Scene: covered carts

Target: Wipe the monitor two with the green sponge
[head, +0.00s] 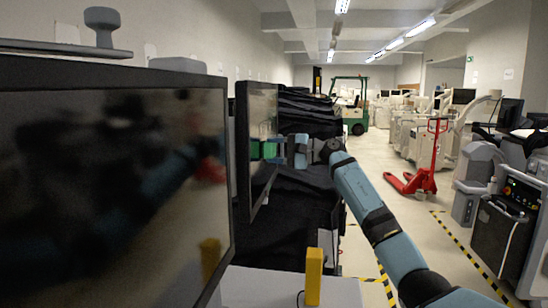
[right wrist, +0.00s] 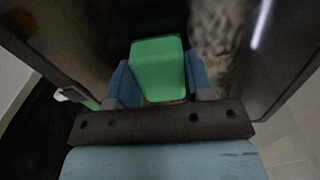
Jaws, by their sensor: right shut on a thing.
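A near monitor (head: 110,180) with a dark, reflective screen fills the left of the head view. A second monitor (head: 262,190) stands behind it, seen at a steep angle. My right gripper (head: 284,150) is shut on the green sponge (head: 269,150) in front of that second screen. The sponge is at the glass, touching or very close; I cannot tell which. In the right wrist view, the sponge (right wrist: 158,68) sits between the two blue fingers of the gripper (right wrist: 160,88), with the dark screen (right wrist: 105,30) beyond. My left gripper is not in view.
A yellow block (head: 314,275) stands on a pale surface (head: 285,288) at the bottom. Black-covered carts (head: 305,180) line the wall behind the second monitor. A red pallet jack (head: 425,170), green forklift (head: 352,105) and equipment stand to the right. Floor between is clear.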

